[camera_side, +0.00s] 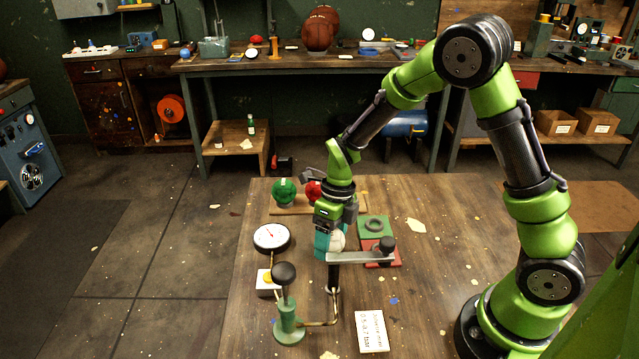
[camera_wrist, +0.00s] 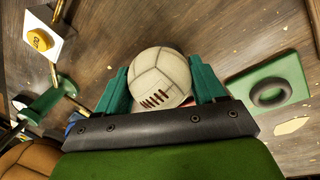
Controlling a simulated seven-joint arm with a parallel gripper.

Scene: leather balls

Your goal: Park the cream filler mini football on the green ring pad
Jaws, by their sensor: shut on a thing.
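My gripper (camera_side: 328,242) is shut on the cream football (camera_side: 337,240), which shows between its teal fingers. In the wrist view the cream panelled ball (camera_wrist: 160,75) with dark lacing sits between both fingers. The green pad (camera_side: 374,224) carries a dark ring and lies on the table to the right of my gripper. It also shows in the wrist view at the right (camera_wrist: 292,70), with its ring empty and the ball apart from it. How high the ball is above the table is hard to tell.
A metal arm with a black knob (camera_side: 386,244) stands in front of my gripper, over a red pad (camera_side: 383,263). A green ball (camera_side: 285,191) and a red ball (camera_side: 314,190) sit behind. A gauge (camera_side: 271,237), a yellow-button box (camera_side: 267,281) and a green stand (camera_side: 289,328) are left.

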